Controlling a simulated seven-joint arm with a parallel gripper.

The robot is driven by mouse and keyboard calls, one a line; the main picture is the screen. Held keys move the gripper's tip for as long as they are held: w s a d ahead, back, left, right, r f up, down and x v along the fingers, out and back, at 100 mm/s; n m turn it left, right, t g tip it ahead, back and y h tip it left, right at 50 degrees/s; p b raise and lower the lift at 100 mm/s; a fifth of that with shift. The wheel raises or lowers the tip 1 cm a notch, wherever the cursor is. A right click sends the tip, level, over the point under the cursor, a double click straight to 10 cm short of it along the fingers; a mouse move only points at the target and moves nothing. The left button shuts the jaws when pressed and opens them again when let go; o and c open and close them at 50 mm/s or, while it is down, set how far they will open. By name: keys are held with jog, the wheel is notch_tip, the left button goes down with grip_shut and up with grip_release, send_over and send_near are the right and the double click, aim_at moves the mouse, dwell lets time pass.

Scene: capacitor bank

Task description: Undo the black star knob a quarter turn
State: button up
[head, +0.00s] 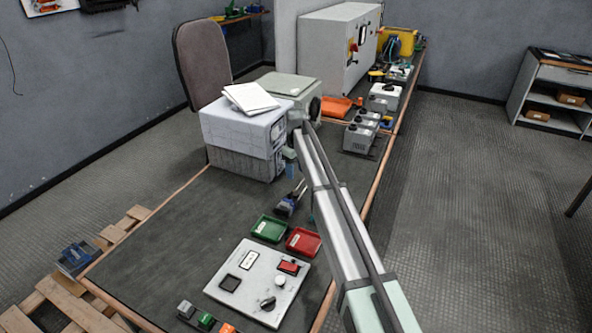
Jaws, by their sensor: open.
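A black round knob (314,108) sits on the right-hand side of a grey-green box (294,84) at the middle of the bench. At this size I cannot make out its star shape or its turn angle, and my arm's wrist partly covers the area beside it. My arm reaches up from the lower right. My gripper (290,172) hangs below the wrist, open and small in view, in front of the white printed carton and apart from the knob. A second black knob (268,303) is on the white control panel in front.
The white carton (236,122) with papers on top stands left of the box. Green (269,228) and red (303,241) trays and the control panel (247,299) lie in front. Grey units (360,137) and an orange item (336,110) stand to the right. The left bench top is clear.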

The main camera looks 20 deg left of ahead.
aim_at(296, 192)
jog(key=n, duration=1.8)
jog(key=shift+s, duration=0.1)
jog(key=shift+f, duration=0.2)
jog(key=shift+f, duration=4.3)
jog(key=shift+c, duration=0.5)
jog(key=c, duration=0.8)
jog(key=shift+c, duration=0.2)
